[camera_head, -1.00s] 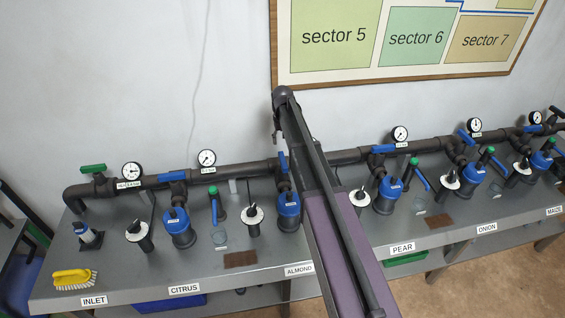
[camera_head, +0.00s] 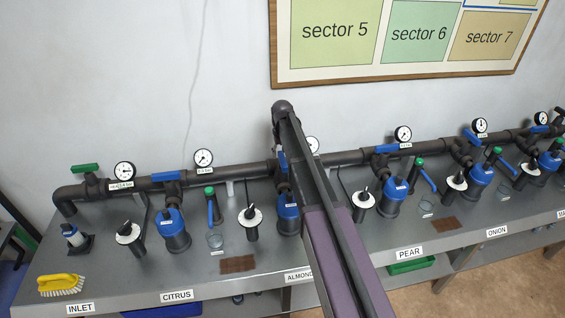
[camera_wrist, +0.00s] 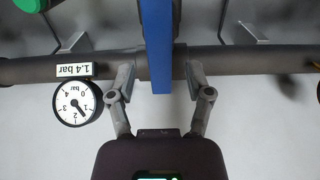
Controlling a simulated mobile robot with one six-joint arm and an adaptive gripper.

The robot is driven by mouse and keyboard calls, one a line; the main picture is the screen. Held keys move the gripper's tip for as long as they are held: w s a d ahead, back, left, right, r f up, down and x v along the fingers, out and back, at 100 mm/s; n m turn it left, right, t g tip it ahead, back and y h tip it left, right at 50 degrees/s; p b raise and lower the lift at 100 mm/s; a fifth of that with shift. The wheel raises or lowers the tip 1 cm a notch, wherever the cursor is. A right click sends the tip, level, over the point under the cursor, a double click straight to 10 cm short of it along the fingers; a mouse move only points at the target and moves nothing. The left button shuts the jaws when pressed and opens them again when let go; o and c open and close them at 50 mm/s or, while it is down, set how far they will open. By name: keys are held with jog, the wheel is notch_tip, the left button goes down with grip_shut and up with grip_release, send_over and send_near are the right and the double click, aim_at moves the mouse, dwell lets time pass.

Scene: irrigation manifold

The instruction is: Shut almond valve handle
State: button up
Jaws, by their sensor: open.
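The almond valve handle (camera_head: 282,161) is a blue lever on the dark pipe above the ALMOND label, partly covered by my arm in the head view. In the wrist view the blue handle (camera_wrist: 157,45) stands upright in the picture, crosswise to the pipe. My gripper (camera_wrist: 160,72) is open, with one finger on each side of the handle's near end and a visible gap on both sides. The fingertips show in front of the pipe. In the head view my arm hides most of the gripper.
A gauge (camera_wrist: 77,103) labelled 1.4 bar sits beside the left finger in the wrist view. Below the almond valve stands a blue-topped filter (camera_head: 288,206), with a black-and-white dial (camera_head: 250,218) to its left. The citrus handle (camera_head: 166,176) lies along the pipe.

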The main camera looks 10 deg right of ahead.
jog(key=shift+f+b, duration=0.75)
jog(key=shift+f, duration=0.25)
grip_shut()
